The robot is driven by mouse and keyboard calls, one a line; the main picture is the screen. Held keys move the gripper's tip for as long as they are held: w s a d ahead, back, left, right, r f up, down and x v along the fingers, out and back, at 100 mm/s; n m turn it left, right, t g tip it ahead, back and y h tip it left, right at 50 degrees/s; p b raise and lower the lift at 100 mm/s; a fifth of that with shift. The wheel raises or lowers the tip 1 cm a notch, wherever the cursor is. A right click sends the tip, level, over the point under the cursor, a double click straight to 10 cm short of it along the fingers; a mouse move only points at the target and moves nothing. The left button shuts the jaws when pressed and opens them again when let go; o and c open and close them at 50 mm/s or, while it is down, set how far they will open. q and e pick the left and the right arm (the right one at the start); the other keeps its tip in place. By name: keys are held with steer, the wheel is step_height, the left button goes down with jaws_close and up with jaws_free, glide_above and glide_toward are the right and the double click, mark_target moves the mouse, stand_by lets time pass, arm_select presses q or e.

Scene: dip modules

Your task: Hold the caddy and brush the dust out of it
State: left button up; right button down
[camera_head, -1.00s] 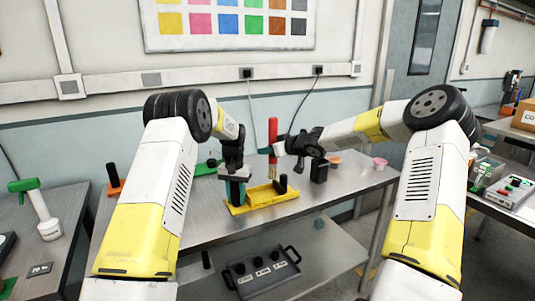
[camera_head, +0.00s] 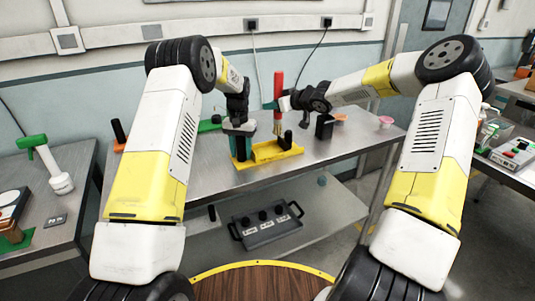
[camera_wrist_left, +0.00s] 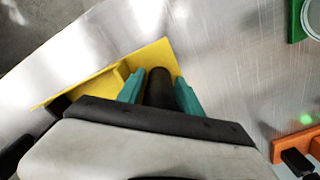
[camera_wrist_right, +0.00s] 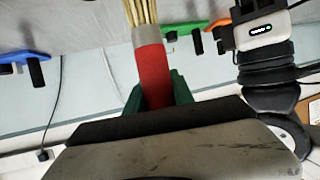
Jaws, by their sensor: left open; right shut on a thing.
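The yellow caddy (camera_head: 262,158) sits on the metal bench near its front edge, with its open tray to the right and black posts on it. My left gripper (camera_head: 241,142) points down at its left end. In the left wrist view its teal fingers stand open on either side of a black post (camera_wrist_left: 158,88) on the caddy (camera_wrist_left: 150,53). My right gripper (camera_head: 282,103) is shut on the red handle of the brush (camera_head: 278,86). The brush is upright with pale bristles down, over the caddy; the bristles (camera_wrist_right: 139,12) show in the right wrist view. Dust cannot be made out.
A green piece (camera_head: 209,125) lies behind the left gripper, and a black block (camera_head: 325,127) stands right of the caddy. A pink cup (camera_head: 386,121) is at the bench's right. A dark tray (camera_head: 266,230) lies on the lower shelf. The bench front left is clear.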

arm_select(q)
steer(key=shift+r, duration=3.65)
steer(key=shift+r, duration=0.1)
steer(key=shift+r, duration=4.4)
